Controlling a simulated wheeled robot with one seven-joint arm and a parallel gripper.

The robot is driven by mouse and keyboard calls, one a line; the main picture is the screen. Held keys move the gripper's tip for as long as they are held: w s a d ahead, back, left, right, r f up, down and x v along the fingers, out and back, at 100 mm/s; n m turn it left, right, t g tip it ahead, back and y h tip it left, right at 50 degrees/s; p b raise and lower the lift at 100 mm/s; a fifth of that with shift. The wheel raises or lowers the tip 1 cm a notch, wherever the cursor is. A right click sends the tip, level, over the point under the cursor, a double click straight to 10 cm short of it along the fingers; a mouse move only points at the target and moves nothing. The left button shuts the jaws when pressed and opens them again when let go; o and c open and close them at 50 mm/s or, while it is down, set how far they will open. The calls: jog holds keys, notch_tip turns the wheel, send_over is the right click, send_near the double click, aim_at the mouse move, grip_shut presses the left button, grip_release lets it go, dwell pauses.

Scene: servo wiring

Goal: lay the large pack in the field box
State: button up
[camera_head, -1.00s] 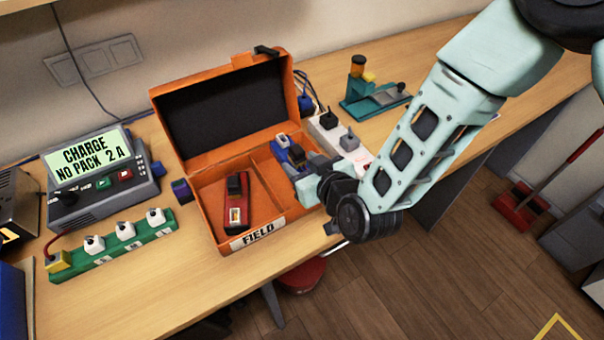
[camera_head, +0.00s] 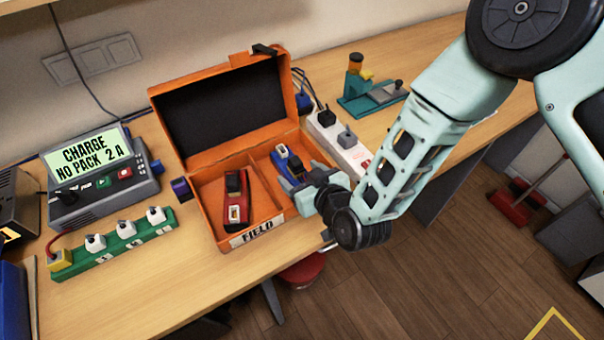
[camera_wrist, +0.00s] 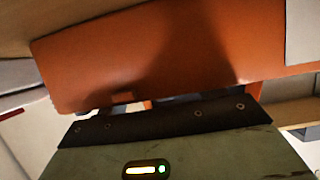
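The orange field box (camera_head: 206,217) stands open on the bench, its lid tipped back. A red pack (camera_head: 237,207) with a black top part lies in its left compartment. A blue pack (camera_head: 284,160) with a pale connector lies in the right compartment, its near end partly hidden by my gripper. My gripper (camera_head: 297,189) is at the box's right front corner, close to the blue pack. Its fingertips are not clear enough to show whether they are open or touching the pack. The wrist view shows an orange box surface (camera_wrist: 150,60) close up, but no fingers. I cannot tell which pack is the large one.
A charger (camera_head: 95,180) reading "NO PACK 2 A" and a green strip (camera_head: 125,240) with white plugs stand left of the box. A white power strip (camera_head: 338,143) and a teal fixture (camera_head: 370,100) stand behind on the right. Bare bench lies in front of the box.

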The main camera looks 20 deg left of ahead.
jog(key=shift+r, duration=0.2)
jog(key=b+v, duration=0.3)
jog(key=v, duration=0.9)
jog(key=s+d+r+m+g+h, duration=0.1)
jog(key=s+d+r+g+h, duration=0.3)
jog(key=d+r, duration=0.3)
jog(key=s+d+r+m+g+h, duration=0.1)
jog(key=s+d+r+g+h, duration=0.3)
jog(key=d, duration=0.8)
notch_tip(320, 180, up, 3)
jog(key=shift+s+d+g+h, duration=0.3)
jog(key=shift+s+g+h, duration=0.1)
jog(key=shift+s+h, duration=0.55)
jog(key=shift+a, duration=0.1)
